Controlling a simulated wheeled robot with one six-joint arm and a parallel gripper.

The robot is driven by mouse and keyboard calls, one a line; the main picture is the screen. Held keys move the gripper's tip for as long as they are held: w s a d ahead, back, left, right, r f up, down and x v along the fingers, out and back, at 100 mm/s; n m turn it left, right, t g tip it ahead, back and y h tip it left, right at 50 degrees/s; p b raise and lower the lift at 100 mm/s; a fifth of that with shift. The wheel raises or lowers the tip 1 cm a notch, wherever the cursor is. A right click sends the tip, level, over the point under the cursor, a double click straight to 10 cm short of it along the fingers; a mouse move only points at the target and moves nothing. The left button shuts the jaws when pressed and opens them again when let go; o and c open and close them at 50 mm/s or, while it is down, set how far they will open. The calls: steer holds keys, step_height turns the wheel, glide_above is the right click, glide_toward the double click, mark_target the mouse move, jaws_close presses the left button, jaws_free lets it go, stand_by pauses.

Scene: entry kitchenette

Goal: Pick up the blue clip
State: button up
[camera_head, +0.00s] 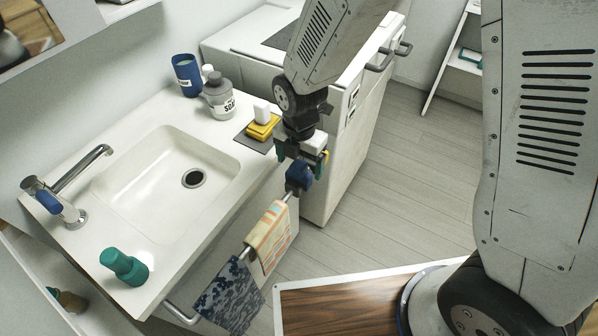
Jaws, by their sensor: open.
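The blue clip (298,175) appears as a small dark blue piece at the far end of the towel rail (245,262), in front of the sink counter. My gripper (302,158) points down just above it, with one finger on each side. The jaws are open. The gripper body partly hides the clip's upper part, and I cannot tell whether the fingers touch it.
A striped cloth (269,237) and a blue patterned cloth (232,296) hang on the rail. On the counter are a sponge (262,127), a soap bottle (218,97), a blue cup (186,75) and a teal bottle (124,266). A white cabinet (345,165) stands close behind my gripper.

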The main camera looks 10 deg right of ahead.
mark_target(299, 174)
step_height(299, 174, down, 4)
steer(key=shift+s+a+f, duration=0.1)
steer(key=shift+f, duration=0.15)
steer(key=shift+c, duration=0.3)
steer(key=c, duration=1.1)
steer(key=shift+r, duration=0.15)
